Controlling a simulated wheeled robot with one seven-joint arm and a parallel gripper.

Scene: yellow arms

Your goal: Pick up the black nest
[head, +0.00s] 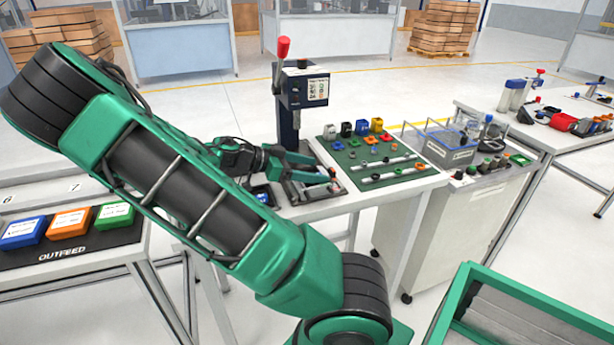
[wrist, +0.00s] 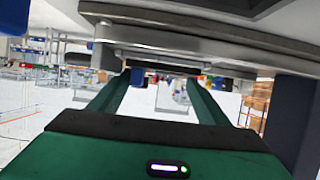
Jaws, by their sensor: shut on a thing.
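My gripper (head: 318,172) reaches in at the foot of a dark lever press (head: 290,108) with a red knob, at the left of the workbench. Its green fingers are shut on a dark piece low at the press, which I take to be the black nest (head: 304,189). The fingers hide much of it, and I cannot tell whether it is clear of the surface below. In the wrist view the two fingers (wrist: 160,84) stretch forward beneath a grey metal plate, and the piece between their tips is hard to make out.
A green mat (head: 358,152) with coloured parts and rods lies right of the gripper. A clear box (head: 450,145) stands on the cabinet farther right. A blue-edged dark bin (head: 263,195) is close left. The outfeed rack (head: 72,240) is at the left.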

